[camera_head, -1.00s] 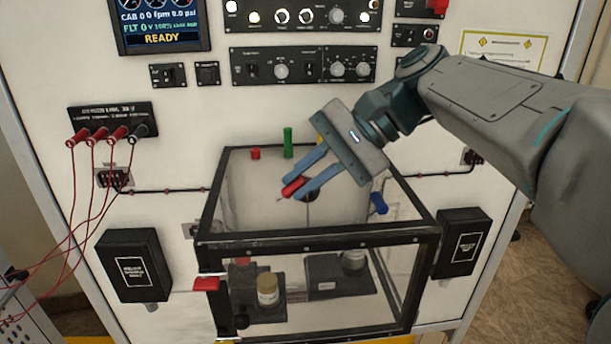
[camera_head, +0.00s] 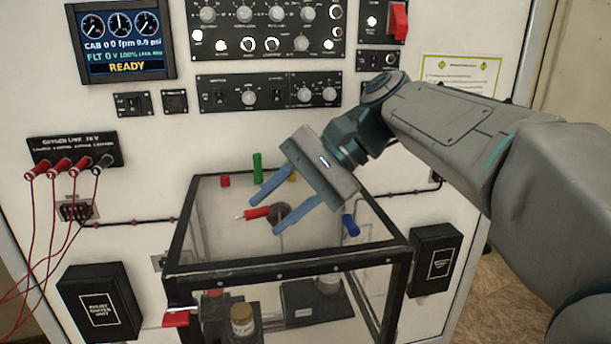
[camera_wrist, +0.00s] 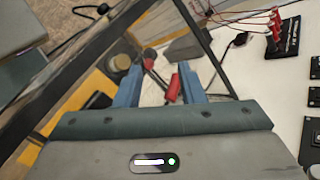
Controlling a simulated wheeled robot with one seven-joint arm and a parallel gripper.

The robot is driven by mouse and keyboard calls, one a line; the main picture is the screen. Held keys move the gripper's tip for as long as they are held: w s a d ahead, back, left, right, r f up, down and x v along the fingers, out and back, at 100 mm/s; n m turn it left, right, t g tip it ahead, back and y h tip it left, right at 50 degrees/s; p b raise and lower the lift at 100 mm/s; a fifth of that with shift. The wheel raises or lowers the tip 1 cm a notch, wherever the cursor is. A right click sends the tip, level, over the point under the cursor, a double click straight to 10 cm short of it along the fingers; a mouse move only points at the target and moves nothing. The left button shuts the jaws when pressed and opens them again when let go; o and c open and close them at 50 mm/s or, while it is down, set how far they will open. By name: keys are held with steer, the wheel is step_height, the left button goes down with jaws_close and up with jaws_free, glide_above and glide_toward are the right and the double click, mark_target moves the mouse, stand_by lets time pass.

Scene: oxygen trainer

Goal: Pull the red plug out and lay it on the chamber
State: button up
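The red plug (camera_head: 258,213) with a thin metal tip lies on the clear top of the black-framed chamber (camera_head: 290,268). It also shows in the wrist view (camera_wrist: 173,88), close to the right-hand finger. My gripper (camera_head: 266,216) is open above the chamber top. Its two blue fingers point down-left, with the plug at the gap between their tips. In the wrist view my gripper (camera_wrist: 157,90) has a wide gap, and the fingers do not grip the plug. Whether one finger touches it I cannot tell.
A red cap (camera_head: 225,180), a green cylinder (camera_head: 257,167) and a blue one (camera_head: 350,225) are around the chamber top. A red latch (camera_head: 176,319) sticks out at its front left. Red cabled plugs (camera_head: 60,166) sit in the left panel. Black boxes (camera_head: 101,303) flank the chamber.

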steer(key=v, duration=1.3)
steer(key=shift+r, duration=0.15)
steer(key=shift+d, duration=0.1)
